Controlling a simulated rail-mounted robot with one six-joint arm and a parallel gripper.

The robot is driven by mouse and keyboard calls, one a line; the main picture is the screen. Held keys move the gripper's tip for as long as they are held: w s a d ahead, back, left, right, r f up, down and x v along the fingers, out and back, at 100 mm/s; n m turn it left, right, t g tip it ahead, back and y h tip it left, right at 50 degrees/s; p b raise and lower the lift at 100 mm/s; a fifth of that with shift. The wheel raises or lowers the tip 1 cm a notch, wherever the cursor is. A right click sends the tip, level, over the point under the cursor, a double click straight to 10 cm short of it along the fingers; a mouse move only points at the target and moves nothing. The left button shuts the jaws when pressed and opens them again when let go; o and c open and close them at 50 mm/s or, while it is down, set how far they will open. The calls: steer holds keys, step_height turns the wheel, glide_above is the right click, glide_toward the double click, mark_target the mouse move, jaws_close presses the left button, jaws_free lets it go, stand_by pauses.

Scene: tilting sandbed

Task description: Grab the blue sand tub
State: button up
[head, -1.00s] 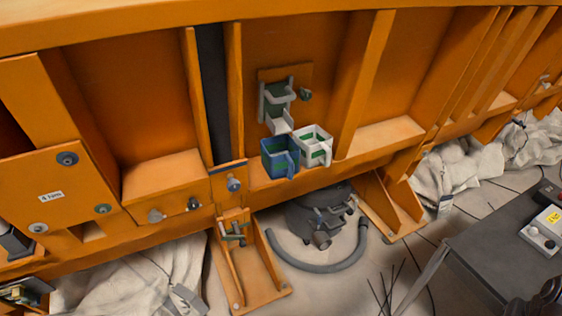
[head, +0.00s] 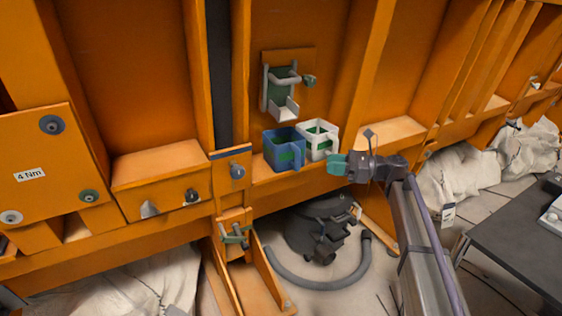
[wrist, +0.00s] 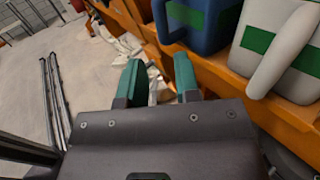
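The blue sand tub (head: 284,155) stands upright on the orange ledge in the head view, with a green patch and a blue handle on its front. The white tub (head: 318,140) stands close to its right. My gripper (head: 337,166), with teal fingers, is at the lower right of the white tub, apart from the blue tub. In the wrist view my gripper (wrist: 158,72) is open, with nothing between its fingers. The blue tub (wrist: 208,30) shows at the top beyond the fingers, cut by the frame, and the white tub (wrist: 300,30) at the top right.
A grey hopper-like dispenser (head: 281,95) is mounted on the orange wall above the tubs. A dark vacuum (head: 318,225) with a hose lies below the ledge. Upright orange ribs stand either side of the tubs. A dark table (head: 515,235) is at the right.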

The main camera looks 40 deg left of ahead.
mark_target(298, 167)
steer(key=x, duration=1)
steer(key=shift+s+a, duration=0.1)
steer(key=shift+a, duration=0.25)
steer(key=shift+c, duration=0.4)
jaws_close()
